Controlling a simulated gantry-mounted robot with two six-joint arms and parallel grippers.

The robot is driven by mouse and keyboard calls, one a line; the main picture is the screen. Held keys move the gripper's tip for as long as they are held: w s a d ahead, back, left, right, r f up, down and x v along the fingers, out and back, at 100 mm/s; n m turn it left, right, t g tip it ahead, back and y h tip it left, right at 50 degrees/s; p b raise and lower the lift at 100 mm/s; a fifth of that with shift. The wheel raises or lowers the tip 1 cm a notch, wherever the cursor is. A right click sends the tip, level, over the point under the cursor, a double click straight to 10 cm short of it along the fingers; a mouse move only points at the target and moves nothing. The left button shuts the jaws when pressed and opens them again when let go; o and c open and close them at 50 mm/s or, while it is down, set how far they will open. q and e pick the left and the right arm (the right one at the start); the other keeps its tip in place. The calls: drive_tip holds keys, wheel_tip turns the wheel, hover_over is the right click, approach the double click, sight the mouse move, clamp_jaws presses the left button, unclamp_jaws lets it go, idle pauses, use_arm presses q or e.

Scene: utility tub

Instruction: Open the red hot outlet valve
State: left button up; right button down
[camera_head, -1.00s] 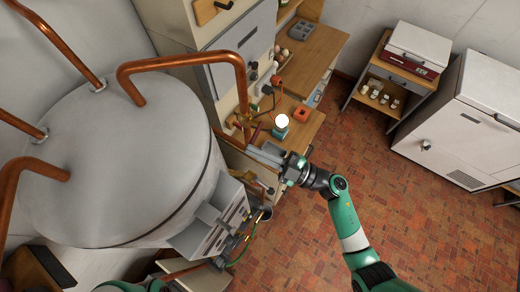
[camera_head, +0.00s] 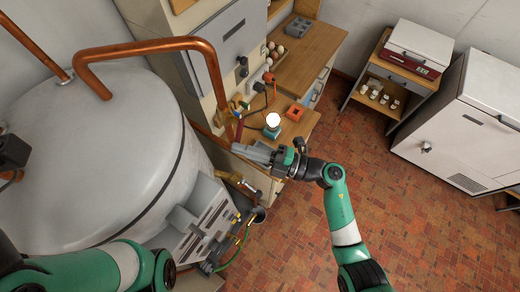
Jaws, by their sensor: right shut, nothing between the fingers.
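A narrow dark red bar (camera_head: 239,130), which looks like the red valve handle, stands beside the copper outlet pipe (camera_head: 214,75) at the right of the grey tank. The valve body is small and partly hidden, so I cannot tell how far it is turned. My right gripper (camera_head: 238,149) is shut and empty. Its fingers point left, just below the red bar, and I cannot tell whether they touch it. My left arm comes in at the lower left, with its green links in front of the tank; its gripper does not show clearly.
The big grey tank (camera_head: 95,150) fills the left side. A wooden counter (camera_head: 305,62) holds a glowing lamp (camera_head: 273,120) and an orange block (camera_head: 295,112) close behind my right gripper. Grey boxes with hoses (camera_head: 200,225) sit below. The brick floor (camera_head: 400,210) is clear.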

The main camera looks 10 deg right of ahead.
drive_tip(key=shift+w+d+f+n+g+h, duration=0.2)
drive_tip(key=shift+w+d+f+n+g, duration=0.15)
drive_tip(key=shift+n, duration=0.7)
drive_tip(key=shift+w+d+f+n+g+h, duration=0.1)
drive_tip(key=shift+w+d+n+g+h, duration=0.25)
drive_tip(key=shift+n, duration=0.7)
drive_tip(key=s+d+p, duration=0.1)
drive_tip(key=s+d, duration=0.5)
drive_tip(key=s, duration=0.1)
